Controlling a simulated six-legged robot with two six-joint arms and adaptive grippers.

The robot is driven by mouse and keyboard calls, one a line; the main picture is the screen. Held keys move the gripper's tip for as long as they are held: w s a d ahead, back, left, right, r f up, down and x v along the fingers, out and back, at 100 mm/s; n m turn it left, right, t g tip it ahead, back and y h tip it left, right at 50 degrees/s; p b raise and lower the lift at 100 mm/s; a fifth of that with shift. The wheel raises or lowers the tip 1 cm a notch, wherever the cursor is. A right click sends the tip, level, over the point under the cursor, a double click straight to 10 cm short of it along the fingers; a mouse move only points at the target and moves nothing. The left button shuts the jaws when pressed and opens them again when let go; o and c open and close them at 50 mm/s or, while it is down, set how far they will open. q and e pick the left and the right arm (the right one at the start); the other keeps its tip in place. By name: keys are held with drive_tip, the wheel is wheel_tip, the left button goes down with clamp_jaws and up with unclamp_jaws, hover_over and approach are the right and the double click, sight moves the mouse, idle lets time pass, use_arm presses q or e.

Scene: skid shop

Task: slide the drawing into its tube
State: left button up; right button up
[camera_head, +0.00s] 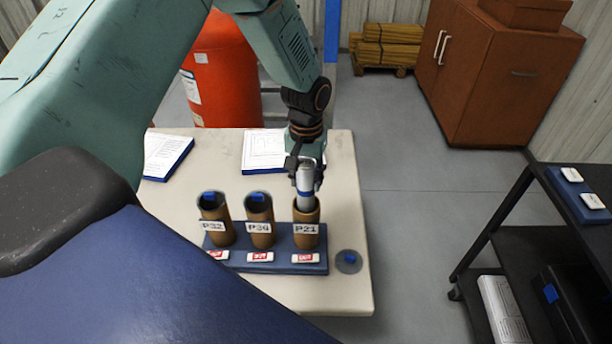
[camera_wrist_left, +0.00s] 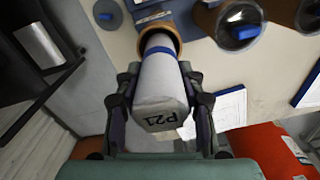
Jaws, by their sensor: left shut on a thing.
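The rolled drawing (camera_head: 305,181) is a white roll with a blue band, marked P21 on its end in the left wrist view (camera_wrist_left: 160,85). My left gripper (camera_head: 306,172) is shut on it, above the brown tube labelled P21 (camera_head: 306,216). The drawing's lower end is inside the mouth of this tube (camera_wrist_left: 157,29); how deep it reaches is hidden. The P21 tube stands upright at the right end of a blue rack (camera_head: 266,262). Tubes P32 (camera_head: 216,222) and P34 (camera_head: 259,222) stand to its left with blue pieces at their tops. My right gripper is not in view.
The rack stands on a pale table (camera_head: 335,290). A round grey cap with a blue tab (camera_head: 348,261) lies right of the rack. Papers on blue boards (camera_head: 165,157) lie behind. A black cart (camera_head: 530,240) stands at the right, a red drum (camera_head: 228,75) behind the table.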

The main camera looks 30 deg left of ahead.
sight(307, 195)
use_arm(q)
drive_tip(key=shift+f, duration=0.55)
idle(0.5)
drive_tip(key=shift+f+b, duration=1.6)
drive_tip(key=shift+f, duration=1)
idle(0.5)
drive_tip(key=o, duration=1.3)
drive_tip(key=o, duration=0.4)
drive_tip(key=shift+r, duration=0.1)
